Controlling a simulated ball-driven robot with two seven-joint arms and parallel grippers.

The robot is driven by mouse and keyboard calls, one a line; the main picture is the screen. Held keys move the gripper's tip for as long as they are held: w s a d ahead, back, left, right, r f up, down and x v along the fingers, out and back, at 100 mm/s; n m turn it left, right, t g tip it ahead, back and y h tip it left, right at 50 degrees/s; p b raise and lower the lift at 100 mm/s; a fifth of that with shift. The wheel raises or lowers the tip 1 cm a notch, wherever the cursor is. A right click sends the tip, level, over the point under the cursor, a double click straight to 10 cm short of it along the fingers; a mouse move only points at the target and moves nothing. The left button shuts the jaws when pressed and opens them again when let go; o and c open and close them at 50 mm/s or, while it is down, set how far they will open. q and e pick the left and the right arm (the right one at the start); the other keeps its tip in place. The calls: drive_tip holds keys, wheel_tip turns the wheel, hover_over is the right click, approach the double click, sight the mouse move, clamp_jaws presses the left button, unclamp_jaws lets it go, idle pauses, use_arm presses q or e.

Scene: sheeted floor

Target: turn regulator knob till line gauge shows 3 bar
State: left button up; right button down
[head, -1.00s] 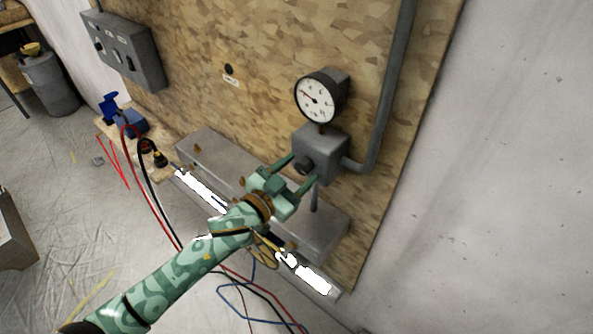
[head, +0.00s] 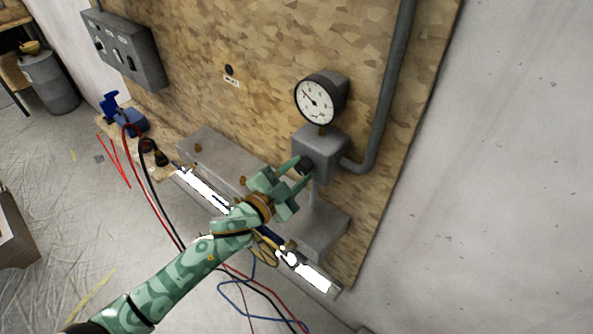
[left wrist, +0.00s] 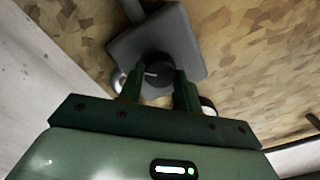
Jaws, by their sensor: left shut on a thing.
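The regulator is a grey box (head: 325,148) on the wooden board, with a dark round knob (head: 306,165) on its front. The line gauge (head: 315,103) is a white dial in a black case above the box. Its needle points to the upper left; the numbers are too small to read. My left gripper (head: 298,171) is shut on the knob, one finger on each side. In the left wrist view the knob (left wrist: 158,75) shows a pale mark line, between the fingers of the gripper (left wrist: 157,90). My right gripper is not in view.
A grey pipe (head: 391,95) runs up from the box's right side. A grey ledge (head: 213,152) lies below the box, with bright strips in front. A switch box (head: 123,50) is at the upper left. Cables (head: 150,190) hang down to the floor.

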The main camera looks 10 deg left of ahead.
use_arm(q)
drive_tip(key=o, duration=1)
drive_tip(key=shift+c, duration=0.2)
drive_tip(key=shift+s, duration=0.1)
drive_tip(key=b+v, duration=0.2)
drive_tip(key=v, duration=1.4)
drive_tip(key=shift+a, duration=0.15)
